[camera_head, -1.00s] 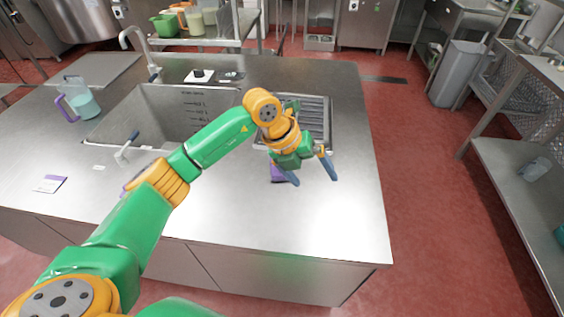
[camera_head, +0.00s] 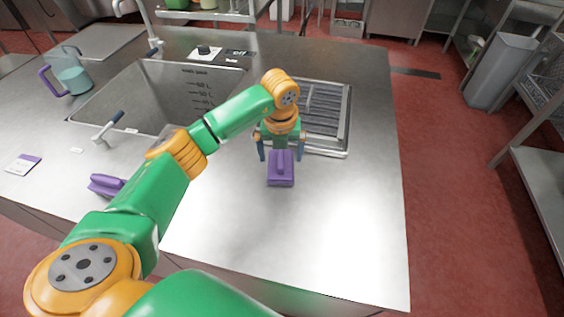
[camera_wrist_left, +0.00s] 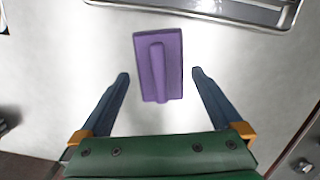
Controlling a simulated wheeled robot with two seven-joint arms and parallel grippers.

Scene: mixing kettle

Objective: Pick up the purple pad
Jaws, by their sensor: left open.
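The purple pad (camera_head: 281,172) is a block with a raised handle along its top. It lies on the steel counter just in front of the drain rack. In the left wrist view the pad (camera_wrist_left: 158,66) lies ahead of the gripper (camera_wrist_left: 159,74), centred between the two open blue fingers, with a gap on each side. The gripper is empty. Whether its fingers are at the pad's height is hard to tell. My right gripper is not in view.
A ribbed drain rack (camera_head: 322,112) is set into the counter behind the pad. The sink (camera_head: 150,95) is at left. Another purple object (camera_head: 104,185) lies partly hidden behind my arm. A jug (camera_head: 70,75) and a card (camera_head: 23,164) are farther left. Counter right of the pad is clear.

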